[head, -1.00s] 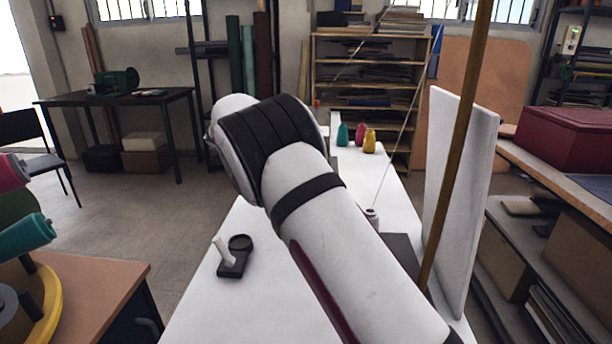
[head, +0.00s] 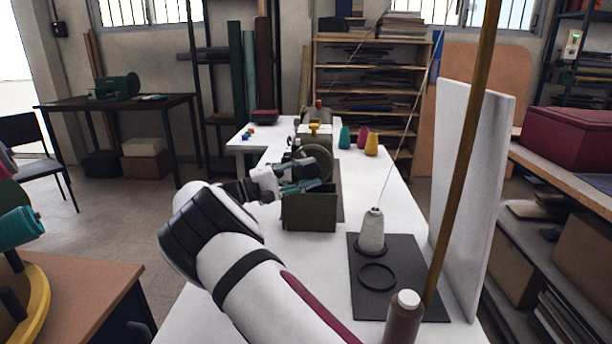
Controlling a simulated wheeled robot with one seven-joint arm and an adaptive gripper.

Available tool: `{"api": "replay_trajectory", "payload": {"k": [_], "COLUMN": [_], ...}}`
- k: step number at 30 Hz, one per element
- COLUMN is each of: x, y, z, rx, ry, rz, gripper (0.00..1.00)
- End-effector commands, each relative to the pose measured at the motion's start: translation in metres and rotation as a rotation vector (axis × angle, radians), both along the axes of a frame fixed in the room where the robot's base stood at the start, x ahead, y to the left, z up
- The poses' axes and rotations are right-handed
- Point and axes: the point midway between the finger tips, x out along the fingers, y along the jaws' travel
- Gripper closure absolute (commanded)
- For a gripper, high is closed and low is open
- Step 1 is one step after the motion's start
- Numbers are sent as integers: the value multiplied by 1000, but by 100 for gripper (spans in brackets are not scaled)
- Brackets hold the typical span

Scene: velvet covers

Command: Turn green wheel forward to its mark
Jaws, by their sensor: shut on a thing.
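The wheel (head: 322,158) is a round grey-green disc on the near side of a small machine (head: 313,132) on the white table. My gripper (head: 304,187), with teal fingers, is at the wheel's lower edge, just above a dark green open box (head: 309,213). It is shut on the wheel's lower rim, as far as this small view shows. The exact contact is hard to see. I cannot make out the mark.
A white thread cone (head: 372,232) and a black ring (head: 377,277) are on a dark mat (head: 402,262) at right. A tall white panel (head: 467,190) and a wooden pole (head: 462,150) bound the right side. Coloured cones (head: 371,144) stand farther back.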

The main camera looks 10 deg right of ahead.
Motion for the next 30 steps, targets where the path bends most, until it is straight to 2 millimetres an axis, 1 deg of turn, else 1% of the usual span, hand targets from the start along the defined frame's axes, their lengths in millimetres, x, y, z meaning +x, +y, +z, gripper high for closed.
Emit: {"api": "replay_trajectory", "payload": {"k": [9,22,23,24,25,30], "x": [0,0,0,0,0,0], "y": [-1,-2,-2,-2,-2,-1], "z": [-1,-1,-1,-1,-1,-1], "rx": [-78,-86,-85,-85,-85,-85], "ry": [26,28,28,28,28,28], "rz": [-1,-1,-1,-1,-1,-1], "gripper": [90,90,58,49,42,42]}}
